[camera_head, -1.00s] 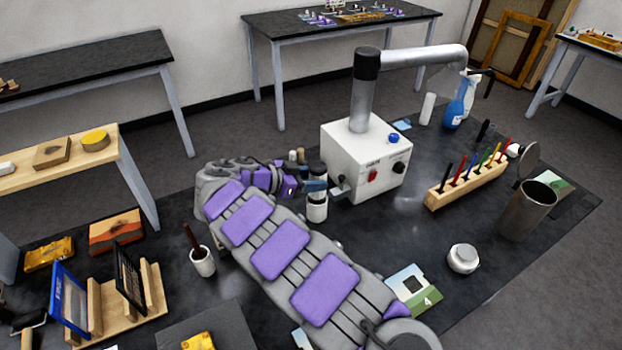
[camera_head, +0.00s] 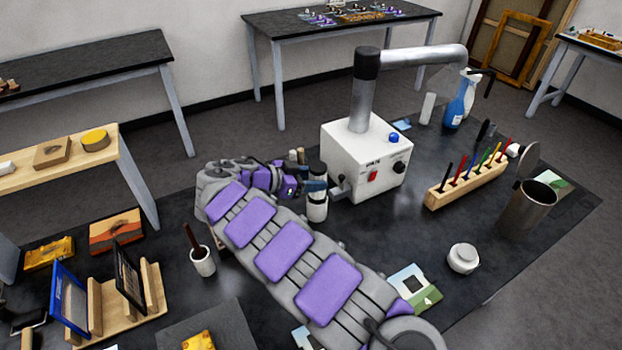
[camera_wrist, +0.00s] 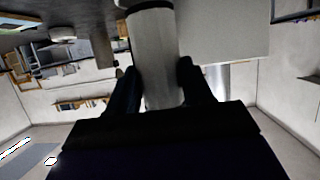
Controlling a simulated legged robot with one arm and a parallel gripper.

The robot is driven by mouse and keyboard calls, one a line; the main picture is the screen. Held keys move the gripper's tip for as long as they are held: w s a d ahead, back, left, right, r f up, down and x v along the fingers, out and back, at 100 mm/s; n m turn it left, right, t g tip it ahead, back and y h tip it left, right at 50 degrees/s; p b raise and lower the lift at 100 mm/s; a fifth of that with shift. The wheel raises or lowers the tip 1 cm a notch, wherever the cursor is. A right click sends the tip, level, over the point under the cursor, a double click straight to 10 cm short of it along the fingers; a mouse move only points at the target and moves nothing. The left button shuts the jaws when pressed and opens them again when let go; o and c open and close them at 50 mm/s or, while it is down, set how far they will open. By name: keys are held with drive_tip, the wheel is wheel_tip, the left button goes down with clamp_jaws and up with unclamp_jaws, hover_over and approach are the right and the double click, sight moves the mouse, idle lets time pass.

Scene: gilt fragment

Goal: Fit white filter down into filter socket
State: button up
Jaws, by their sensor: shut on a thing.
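My gripper (camera_head: 314,186) is shut on an upright pale cylinder, taken to be the white filter, beside the white box unit. In the wrist view the filter (camera_wrist: 160,65) stands between the two dark fingers, with a black band at its end away from the palm. In the head view a white cylindrical part with a dark band (camera_head: 317,211) shows directly below the fingers, and a dark top shows above them. I cannot tell whether this lower part is the filter's own end or the socket. No separate filter socket can be made out.
The white box unit (camera_head: 365,165) with its metal duct stands just right of the gripper. A wooden rack of coloured tools (camera_head: 467,185), a metal canister (camera_head: 527,208) and a white jar (camera_head: 463,258) stand farther right. A white cup (camera_head: 203,262) stands left of my arm.

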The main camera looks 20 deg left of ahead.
sight(312, 194)
drive_tip(key=shift+f, duration=2)
drive_tip(key=shift+f, duration=0.2)
drive_tip(key=shift+s+d+f, duration=0.2)
drive_tip(key=shift+s+f, duration=0.05)
drive_tip(key=shift+f, duration=0.5)
drive_tip(key=shift+s+d+f, duration=0.2)
drive_tip(key=shift+f, duration=0.5)
drive_tip(key=shift+r, duration=0.3)
drive_tip(key=shift+w+r, duration=0.15)
drive_tip(key=shift+r, duration=0.65)
drive_tip(key=shift+w+a+r, duration=0.2)
drive_tip(key=shift+a+r, duration=0.2)
drive_tip(key=shift+r, duration=0.25)
drive_tip(key=shift+a+r, duration=0.15)
drive_tip(key=shift+r, duration=0.05)
drive_tip(key=shift+c, duration=1)
drive_tip(key=shift+d+r, duration=0.2)
drive_tip(key=shift+r, duration=0.2)
